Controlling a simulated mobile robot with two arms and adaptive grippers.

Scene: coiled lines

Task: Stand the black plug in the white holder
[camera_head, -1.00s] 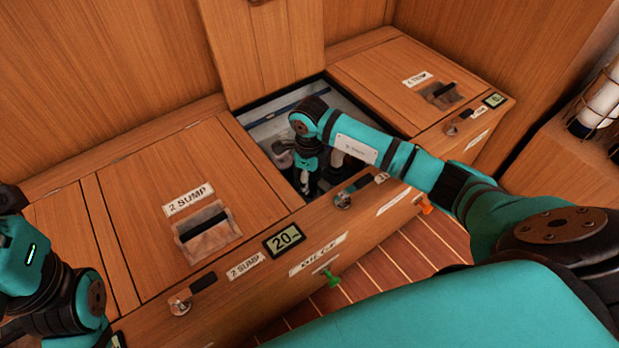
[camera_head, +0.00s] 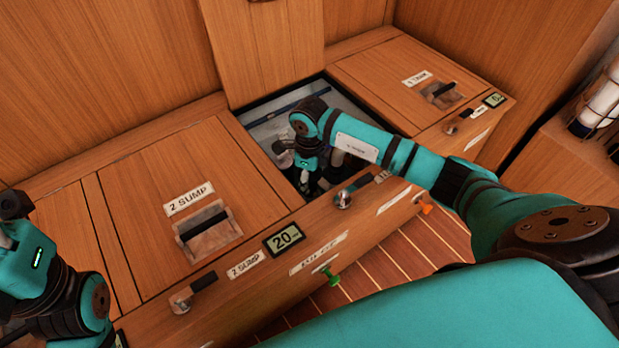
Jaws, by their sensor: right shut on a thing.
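My right gripper (camera_head: 312,182) reaches down into the open bay (camera_head: 262,133) between two closed wooden lids. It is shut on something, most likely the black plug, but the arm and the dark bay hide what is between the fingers. Pale parts show in the bay beside the gripper; I cannot tell whether one of them is the white holder. My left arm stands at the left edge of the picture, and its gripper does not show clearly.
The 2 SUMP lid (camera_head: 150,215) lies closed left of the bay, and another closed lid (camera_head: 380,75) lies right of it. Latches, a display (camera_head: 285,237), a green knob (camera_head: 332,277) and an orange knob (camera_head: 426,208) line the front. Bottles stand in a rack (camera_head: 598,105) at far right.

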